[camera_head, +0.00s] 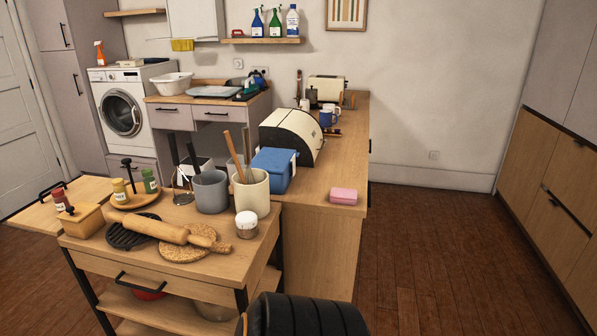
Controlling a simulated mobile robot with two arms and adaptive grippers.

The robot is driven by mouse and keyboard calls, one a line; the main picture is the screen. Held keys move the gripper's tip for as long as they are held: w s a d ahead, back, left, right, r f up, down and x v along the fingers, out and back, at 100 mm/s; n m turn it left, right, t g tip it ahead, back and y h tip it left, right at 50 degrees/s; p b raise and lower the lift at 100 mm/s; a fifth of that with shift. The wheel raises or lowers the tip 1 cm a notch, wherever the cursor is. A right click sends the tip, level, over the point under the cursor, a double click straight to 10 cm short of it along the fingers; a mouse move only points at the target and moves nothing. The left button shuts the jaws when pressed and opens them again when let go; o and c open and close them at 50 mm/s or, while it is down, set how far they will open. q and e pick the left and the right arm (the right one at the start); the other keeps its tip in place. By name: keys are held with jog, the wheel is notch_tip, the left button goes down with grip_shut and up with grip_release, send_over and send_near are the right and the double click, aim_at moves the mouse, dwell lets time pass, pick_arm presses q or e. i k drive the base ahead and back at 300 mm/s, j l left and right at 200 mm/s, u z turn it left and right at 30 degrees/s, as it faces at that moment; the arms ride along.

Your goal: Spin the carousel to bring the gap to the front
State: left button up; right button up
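The carousel (137,203) is a round wooden turntable at the back left of the wooden trolley top. A dark upright post with a knob (128,172) rises from it. The rim nearest me, between these jars, looks bare; the far side is partly hidden. A dark red jar (61,199) stands apart on the board to the left. Neither of my grippers is in view.
A rolling pin (172,233), black trivet (124,237), cork mat (193,250) and wooden box (82,221) lie in front of the carousel. Utensil crocks (210,193) stand to its right. A black ribbed object (305,315) is cut off at the bottom. Floor at right is clear.

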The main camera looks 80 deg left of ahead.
aim_at(139, 198)
jog(key=k+u, duration=0.2)
jog(key=u, duration=0.2)
jog(key=k+j+u, duration=0.15)
jog(key=u, duration=0.3)
jog(key=k+j+u, duration=0.1)
jog(key=u, duration=0.3)
jog(key=k+j+u, duration=0.1)
jog(key=j+u, duration=0.3)
jog(key=k+j+u, duration=0.1)
jog(key=u, duration=0.3)
jog(key=j, duration=0.1)
